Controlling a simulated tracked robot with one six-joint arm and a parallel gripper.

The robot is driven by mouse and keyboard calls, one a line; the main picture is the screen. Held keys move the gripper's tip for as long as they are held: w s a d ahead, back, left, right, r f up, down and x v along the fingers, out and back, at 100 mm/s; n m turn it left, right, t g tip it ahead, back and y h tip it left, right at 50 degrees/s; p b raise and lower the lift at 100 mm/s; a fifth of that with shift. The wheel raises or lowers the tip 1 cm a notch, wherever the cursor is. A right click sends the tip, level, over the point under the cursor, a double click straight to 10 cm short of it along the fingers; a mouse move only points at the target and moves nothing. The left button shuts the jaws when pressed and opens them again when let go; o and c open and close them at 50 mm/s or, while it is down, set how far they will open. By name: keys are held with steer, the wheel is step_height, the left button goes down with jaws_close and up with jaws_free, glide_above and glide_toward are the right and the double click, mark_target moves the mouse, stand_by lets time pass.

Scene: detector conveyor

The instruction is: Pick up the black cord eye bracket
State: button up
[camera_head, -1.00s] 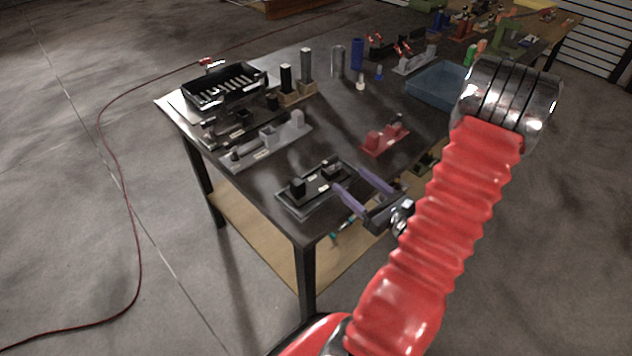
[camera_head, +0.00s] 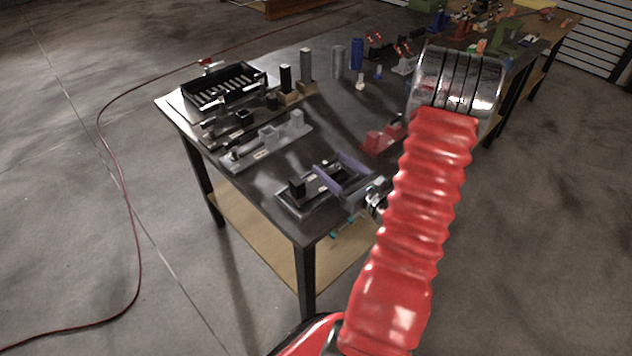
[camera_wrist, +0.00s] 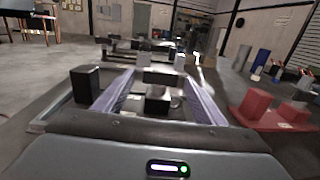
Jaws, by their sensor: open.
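A low black tray or base (camera_head: 290,204) lies near the front corner of the table. A black block (camera_head: 297,187) stands at its left end; it also shows left of my fingers in the wrist view (camera_wrist: 85,83). A second dark piece with a wide top, which looks like the black cord eye bracket (camera_wrist: 157,92), stands at the right end of the base. My gripper (camera_head: 329,162) is open, its purple fingers reaching over the right end of the base. In the wrist view the piece shows between the fingers (camera_wrist: 158,77), with no clear contact. In the head view the fingers partly hide it.
A red fixture (camera_head: 378,142) stands right of my fingers. A grey fixture (camera_head: 268,140) lies behind the base. A black slotted bin (camera_head: 222,88), upright posts (camera_head: 306,66) and a blue cylinder (camera_head: 356,55) stand farther back. Bare tabletop lies between the fixtures.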

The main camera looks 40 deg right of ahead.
steer(key=shift+w, duration=0.25)
steer(key=shift+w+d+f, duration=0.1)
steer(key=shift+w+d, duration=0.05)
steer(key=shift+w, duration=2.4)
steer(key=c, duration=1.5)
